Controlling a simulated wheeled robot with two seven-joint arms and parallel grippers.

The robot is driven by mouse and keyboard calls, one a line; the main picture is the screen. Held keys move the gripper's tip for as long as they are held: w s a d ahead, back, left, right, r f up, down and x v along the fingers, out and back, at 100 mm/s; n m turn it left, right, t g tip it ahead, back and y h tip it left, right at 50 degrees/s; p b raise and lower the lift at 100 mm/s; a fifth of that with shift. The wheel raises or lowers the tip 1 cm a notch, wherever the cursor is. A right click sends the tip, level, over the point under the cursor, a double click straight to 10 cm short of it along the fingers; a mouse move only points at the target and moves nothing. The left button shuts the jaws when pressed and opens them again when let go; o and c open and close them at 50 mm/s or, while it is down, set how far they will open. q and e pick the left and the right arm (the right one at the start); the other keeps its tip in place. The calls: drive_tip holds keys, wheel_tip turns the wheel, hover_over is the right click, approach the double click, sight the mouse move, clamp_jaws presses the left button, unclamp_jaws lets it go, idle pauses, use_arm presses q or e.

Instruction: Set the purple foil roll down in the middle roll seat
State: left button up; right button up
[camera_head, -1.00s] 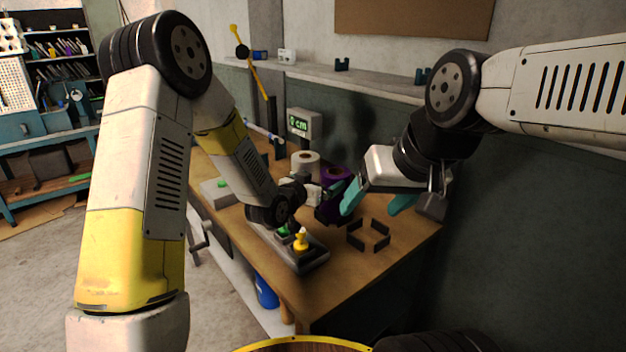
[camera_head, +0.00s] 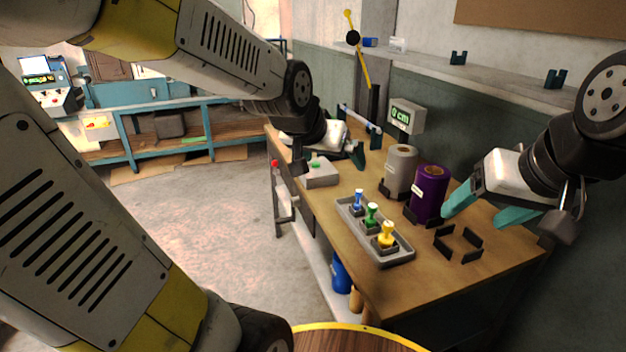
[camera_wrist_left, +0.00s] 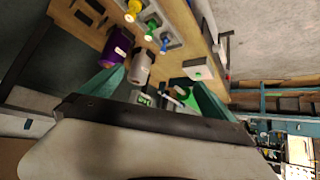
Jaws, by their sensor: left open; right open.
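The purple foil roll (camera_head: 431,193) stands upright in the middle roll seat (camera_head: 413,214), between the grey roll and an empty seat; dark brackets show at its base. It also shows in the left wrist view (camera_wrist_left: 118,46). My left gripper (camera_head: 348,157) is open and empty over the far left part of the bench, apart from the purple roll. Its teal fingers are spread in the left wrist view (camera_wrist_left: 153,88). My right gripper (camera_head: 474,218) is open, just right of the purple roll; whether a finger touches it I cannot tell.
A grey roll (camera_head: 401,170) stands left of the purple one. An empty seat of dark brackets (camera_head: 459,243) lies to the right. A grey tray (camera_head: 399,257) with blue, green and yellow stamps is in front. A display (camera_head: 405,117) stands behind, and a green-buttoned box (camera_head: 321,174) lies left.

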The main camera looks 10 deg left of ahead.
use_arm(q)
drive_tip(key=s+a+n+g, duration=0.1)
drive_tip(key=s+a+g, duration=0.1)
drive_tip(key=s, duration=1.1)
drive_tip(key=shift+s+a+r+n, duration=0.3)
drive_tip(key=shift+s+a+r, duration=0.05)
drive_tip(key=shift+s+a, duration=0.1)
